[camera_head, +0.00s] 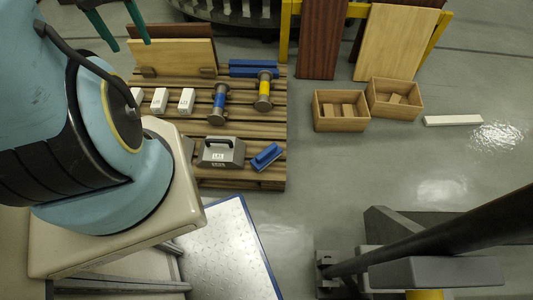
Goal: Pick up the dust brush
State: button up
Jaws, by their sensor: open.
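No item shows clear bristles, so I cannot tell for certain which is the dust brush. A small blue item (266,156) lies slanted near the front right corner of the wooden pallet (240,184). A longer blue item (253,67) lies at the pallet's back right. My gripper (131,44) shows at the top left as two teal fingers, spread apart with nothing between them. It appears over the pallet's back left side, apart from both blue items. The rest of the gripper is cut off by the top edge.
The pallet also holds a grey handled block (220,152), a blue spool (219,103), a yellow spool (264,90), white blocks (159,100) and upright boards (175,55). Two wooden boxes (340,124) (393,112) and a white bar (452,120) are right. Open floor (340,180) lies between.

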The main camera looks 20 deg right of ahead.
dwell(0.4)
jog(key=shift+o, duration=0.6)
jog(key=o, duration=0.5)
jog(key=shift+m, duration=0.9)
jog(key=d+f+b, duration=0.1)
jog(key=f+b, duration=0.1)
jog(key=f, duration=0.1)
jog(key=w+d+f+b, duration=0.1)
jog(key=f+b, duration=0.2)
jog(key=w+d+f+b, duration=0.1)
jog(key=f+b, duration=0.2)
jog(key=shift+w+d+f, duration=0.15)
jog(key=shift+d, duration=0.05)
jog(key=shift+c, duration=0.2)
jog(key=m+g+b, duration=0.2)
jog(key=m+b, duration=0.9)
jog(key=b, duration=2.7)
send_over(267, 151)
notch_tip(267, 151, down, 53)
jog(key=shift+f, duration=0.15)
notch_tip(267, 151, down, 6)
jog(key=b, duration=0.3)
jog(key=shift+w+a+f+b, duration=0.1)
jog(key=shift+f+b, duration=1.75)
jog(key=shift+f, duration=0.55)
